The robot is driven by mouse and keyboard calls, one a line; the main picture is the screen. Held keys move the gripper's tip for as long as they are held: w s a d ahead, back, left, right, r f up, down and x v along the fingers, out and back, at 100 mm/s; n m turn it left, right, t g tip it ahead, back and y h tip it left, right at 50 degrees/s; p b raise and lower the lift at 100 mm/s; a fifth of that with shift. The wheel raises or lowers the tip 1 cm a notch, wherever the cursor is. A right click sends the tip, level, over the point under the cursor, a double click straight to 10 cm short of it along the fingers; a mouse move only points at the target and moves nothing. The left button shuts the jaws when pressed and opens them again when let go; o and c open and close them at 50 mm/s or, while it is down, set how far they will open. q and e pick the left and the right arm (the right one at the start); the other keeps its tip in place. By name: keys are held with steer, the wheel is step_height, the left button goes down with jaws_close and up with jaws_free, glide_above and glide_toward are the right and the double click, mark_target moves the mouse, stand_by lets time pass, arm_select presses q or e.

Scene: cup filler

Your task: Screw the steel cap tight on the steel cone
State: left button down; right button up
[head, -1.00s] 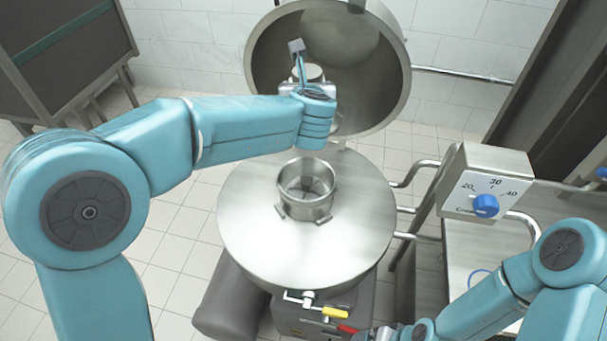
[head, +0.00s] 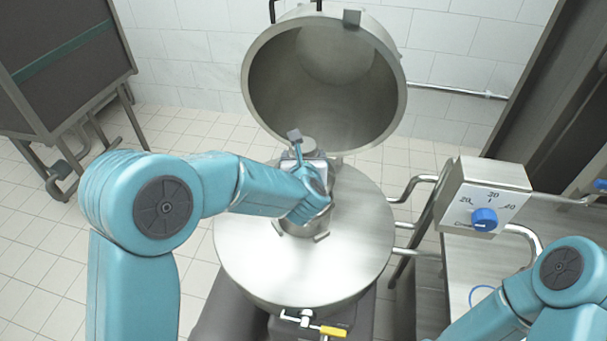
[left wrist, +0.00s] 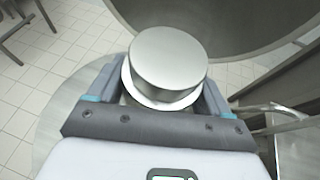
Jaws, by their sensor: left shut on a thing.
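The steel cone (head: 298,229) is the short round neck with side lugs in the middle of the vat's flat top. My left forearm and wrist hide most of it in the head view. My left gripper (head: 304,165) is over the far side of the neck. It is shut on the steel cap (left wrist: 168,60), a round flat-topped piece with a pale flange below, held between both fingers in the left wrist view. Whether the cap touches the cone is hidden. My right gripper is outside the frames.
The vat's flat top (head: 245,245) is clear around the cone. A large open lid (head: 385,90) stands behind the gripper. A control box with a blue knob (head: 484,219) and bent pipes is at the right. A yellow-handled valve (head: 333,331) is at the front.

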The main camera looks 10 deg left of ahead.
arm_select(q)
steer(key=shift+w+f, duration=0.25)
steer(key=shift+f, duration=0.4)
steer(key=shift+s, duration=0.1)
steer(key=shift+r, duration=0.1)
steer(key=shift+f, duration=2.2)
steer(key=shift+f, duration=0.25)
steer(key=shift+f+b, duration=0.2)
steer(key=shift+b, duration=0.35)
